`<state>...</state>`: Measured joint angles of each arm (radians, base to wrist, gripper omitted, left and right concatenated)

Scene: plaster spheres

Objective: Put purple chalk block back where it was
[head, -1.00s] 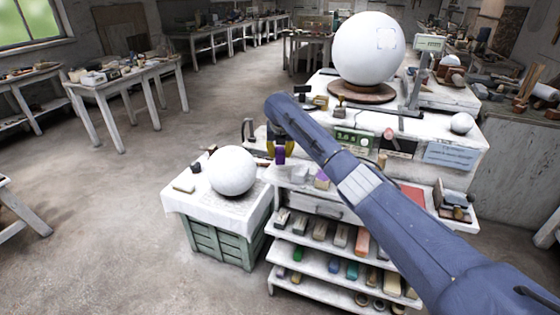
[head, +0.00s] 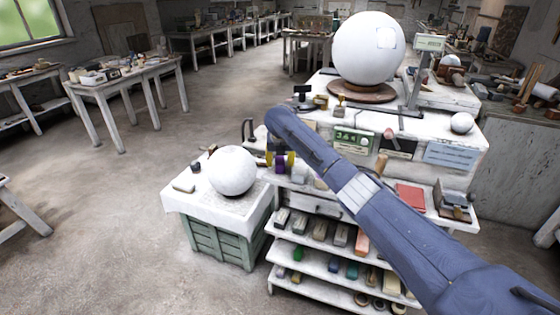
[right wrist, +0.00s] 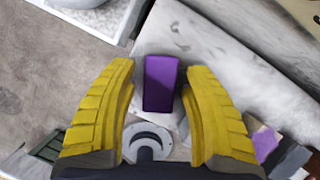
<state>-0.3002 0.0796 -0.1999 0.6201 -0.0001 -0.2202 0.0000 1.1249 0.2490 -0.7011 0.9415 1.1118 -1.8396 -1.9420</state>
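The purple chalk block (head: 280,167) is at the left end of the upper shelf of the white stand, below my right gripper (head: 280,160). In the right wrist view the purple block (right wrist: 160,83) lies between the two yellow fingers of my right gripper (right wrist: 160,78). A narrow gap shows on each side of the block, so the fingers look open around it. The block appears to stand on the pale surface; its lower contact is hard to see. My left gripper is not in view.
A small table with a plaster sphere (head: 232,171) is close on the left. A large sphere (head: 368,50) is on the stand's top. Lower shelves (head: 300,233) hold several coloured blocks.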

